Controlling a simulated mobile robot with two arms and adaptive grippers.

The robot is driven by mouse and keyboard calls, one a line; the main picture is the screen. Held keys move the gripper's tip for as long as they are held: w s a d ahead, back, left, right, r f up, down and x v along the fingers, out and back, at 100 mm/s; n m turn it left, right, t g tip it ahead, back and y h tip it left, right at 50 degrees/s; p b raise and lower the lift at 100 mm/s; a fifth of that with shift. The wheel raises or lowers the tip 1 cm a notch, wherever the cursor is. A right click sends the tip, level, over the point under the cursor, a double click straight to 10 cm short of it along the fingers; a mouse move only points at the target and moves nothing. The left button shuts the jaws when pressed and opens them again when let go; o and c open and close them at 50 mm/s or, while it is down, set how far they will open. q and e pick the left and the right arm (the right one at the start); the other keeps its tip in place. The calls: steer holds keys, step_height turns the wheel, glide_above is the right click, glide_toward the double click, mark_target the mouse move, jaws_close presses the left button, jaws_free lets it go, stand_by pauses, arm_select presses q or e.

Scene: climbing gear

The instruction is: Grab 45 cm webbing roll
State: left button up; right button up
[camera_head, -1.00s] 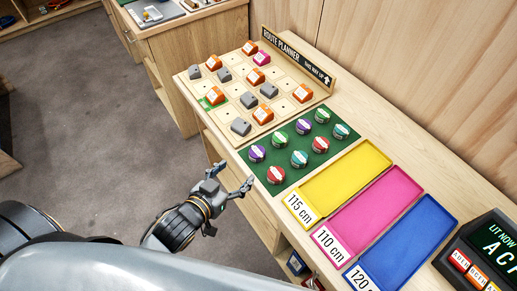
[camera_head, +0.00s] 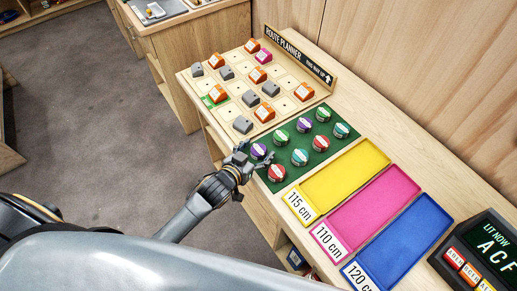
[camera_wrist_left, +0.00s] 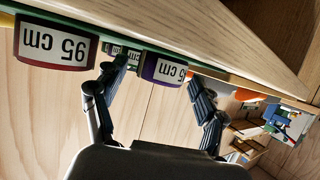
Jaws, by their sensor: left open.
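Several webbing rolls with pale labels stand on a green mat (camera_head: 290,172) on the bench. At its near left are a purple roll (camera_head: 259,151) and a red roll (camera_head: 277,173). In the left wrist view, which is upside down, the red roll (camera_wrist_left: 50,45) reads 95 cm. The purple roll (camera_wrist_left: 165,68) shows a label ending in 5 cm, its first digit unclear. My left gripper (camera_head: 252,157) is open at the mat's near-left edge, its fingers spread before the purple roll. I cannot tell whether they touch it. No label reads clearly as 45 cm.
Yellow (camera_head: 345,178), pink (camera_head: 368,212) and blue (camera_head: 405,240) trays, labelled 115, 110 and 120 cm, lie right of the mat. A route planner board (camera_head: 230,110) with orange and grey blocks stands beyond it. A dark display box (camera_head: 480,250) is at right.

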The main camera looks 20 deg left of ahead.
arm_select(q)
steer(key=shift+w+d+f, duration=0.15)
steer(key=shift+w+f, duration=0.05)
steer(key=shift+w, duration=0.25)
steer(key=c, duration=1.2)
steer(key=shift+c, duration=0.3)
steer(key=shift+r, duration=0.1)
